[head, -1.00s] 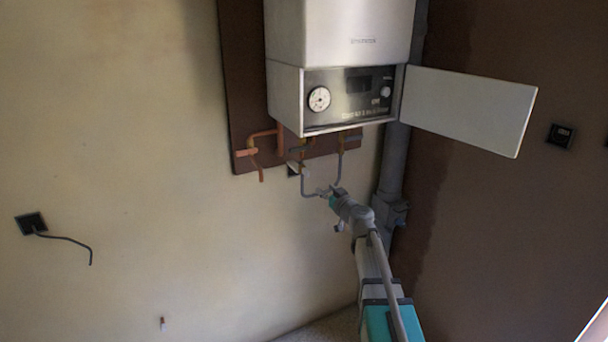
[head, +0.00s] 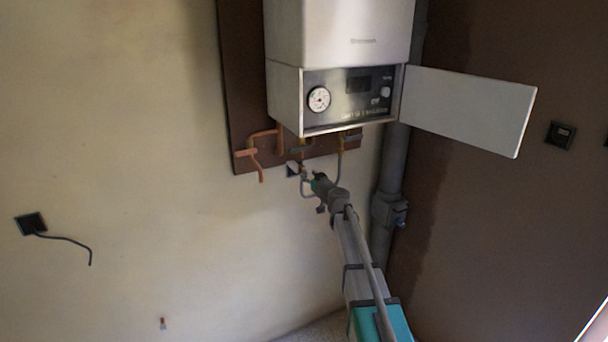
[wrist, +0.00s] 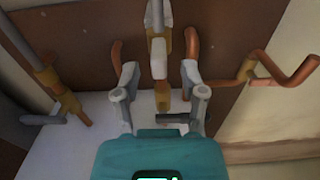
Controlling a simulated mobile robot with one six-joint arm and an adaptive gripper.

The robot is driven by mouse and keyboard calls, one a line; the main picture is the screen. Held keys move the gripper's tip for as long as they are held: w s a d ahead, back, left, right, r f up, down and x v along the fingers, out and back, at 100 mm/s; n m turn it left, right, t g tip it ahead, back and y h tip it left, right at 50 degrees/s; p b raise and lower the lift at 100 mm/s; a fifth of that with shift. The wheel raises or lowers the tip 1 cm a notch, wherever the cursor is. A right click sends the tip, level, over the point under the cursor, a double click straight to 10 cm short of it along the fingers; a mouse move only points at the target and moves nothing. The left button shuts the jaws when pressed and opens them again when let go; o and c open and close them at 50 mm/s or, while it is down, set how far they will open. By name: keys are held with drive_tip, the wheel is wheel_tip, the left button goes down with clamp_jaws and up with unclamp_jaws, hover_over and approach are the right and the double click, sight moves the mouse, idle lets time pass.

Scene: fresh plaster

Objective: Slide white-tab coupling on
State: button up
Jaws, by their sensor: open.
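My gripper (head: 314,180) is open just below the pipes under the boiler. In the wrist view its two grey fingers (wrist: 160,76) stand on either side of a central pipe run, apart from it. That run has brass fittings (wrist: 161,95) and a pale grey-white section (wrist: 158,58) between them; I cannot tell for sure whether this is the white-tab coupling. A black lever (wrist: 172,118) sticks out to the right below, between the fingers. In the head view a small whitish piece (head: 293,169) shows left of my gripper, too small to identify.
The white boiler (head: 345,30) hangs above, with its flap (head: 468,108) open to the right. Copper pipes (wrist: 278,75) lie right of the fingers, and a brass-fitted pipe (wrist: 50,82) lies left. A grey drainpipe (head: 393,170) stands right of my arm. The left wall is mostly clear.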

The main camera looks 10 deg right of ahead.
sight(304, 171)
drive_tip(key=shift+x, duration=1.2)
clamp_jaws()
